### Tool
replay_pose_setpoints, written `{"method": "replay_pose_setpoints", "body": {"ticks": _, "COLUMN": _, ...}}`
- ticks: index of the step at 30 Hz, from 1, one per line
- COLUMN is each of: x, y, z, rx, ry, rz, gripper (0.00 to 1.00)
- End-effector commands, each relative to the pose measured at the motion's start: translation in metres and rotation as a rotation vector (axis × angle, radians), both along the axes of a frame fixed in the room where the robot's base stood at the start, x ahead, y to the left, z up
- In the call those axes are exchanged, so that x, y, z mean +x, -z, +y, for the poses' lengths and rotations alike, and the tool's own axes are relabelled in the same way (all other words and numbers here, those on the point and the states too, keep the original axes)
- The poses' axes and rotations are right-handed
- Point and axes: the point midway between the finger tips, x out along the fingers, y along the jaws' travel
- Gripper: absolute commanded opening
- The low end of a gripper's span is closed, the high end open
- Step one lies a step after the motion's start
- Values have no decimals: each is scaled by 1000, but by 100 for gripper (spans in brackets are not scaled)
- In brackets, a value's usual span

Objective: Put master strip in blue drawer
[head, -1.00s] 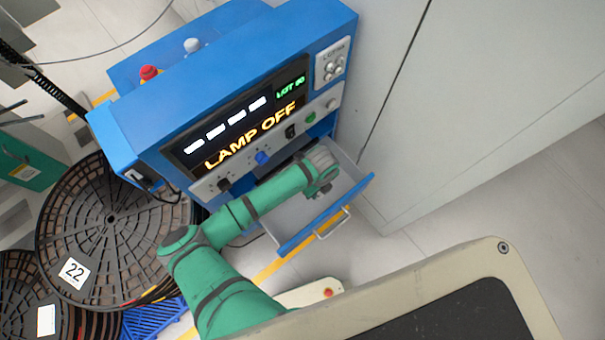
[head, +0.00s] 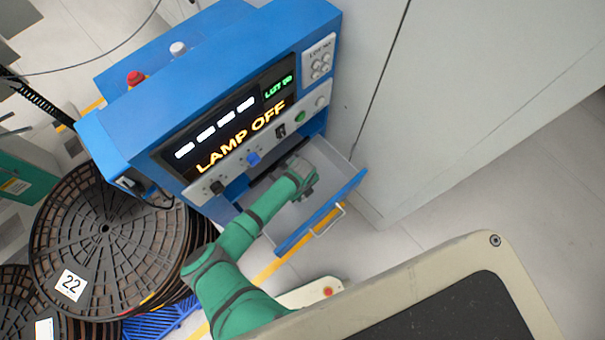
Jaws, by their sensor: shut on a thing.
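The blue drawer (head: 322,222) is pulled open from the front of the blue machine (head: 215,70). Its inside is grey and its front is blue with a pale handle. My gripper (head: 310,190) is over the open drawer, inside its outline from above. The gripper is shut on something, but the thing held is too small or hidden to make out. I cannot pick out the master strip in the head view. My green arm hides part of the drawer's left side and floor.
The machine's panel (head: 225,150) reads "LAMP OFF" and has knobs and buttons below. A tall grey cabinet (head: 440,100) stands close on the drawer's right. Floor at right is clear.

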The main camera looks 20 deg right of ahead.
Motion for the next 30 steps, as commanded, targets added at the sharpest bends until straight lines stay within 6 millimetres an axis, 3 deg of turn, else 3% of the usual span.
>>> {"method": "replay_pose_setpoints", "body": {"ticks": 3, "x": -2, "y": 10, "z": -1, "rx": 0, "ry": -1, "rz": 2, "gripper": 0}}
{"method": "replay_pose_setpoints", "body": {"ticks": 14, "x": -4, "y": 13, "z": -7, "rx": 1, "ry": 13, "rz": 3, "gripper": 0}}
{"method": "replay_pose_setpoints", "body": {"ticks": 15, "x": -4, "y": 13, "z": -7, "rx": 0, "ry": 12, "rz": 2, "gripper": 25}}
{"method": "replay_pose_setpoints", "body": {"ticks": 17, "x": -4, "y": 13, "z": -6, "rx": 0, "ry": 10, "rz": 2, "gripper": 37}}
{"method": "replay_pose_setpoints", "body": {"ticks": 26, "x": -2, "y": 12, "z": -2, "rx": 0, "ry": 1, "rz": 2, "gripper": 37}}
{"method": "replay_pose_setpoints", "body": {"ticks": 30, "x": -2, "y": 2, "z": -2, "rx": -1, "ry": 3, "rz": 1, "gripper": 37}}
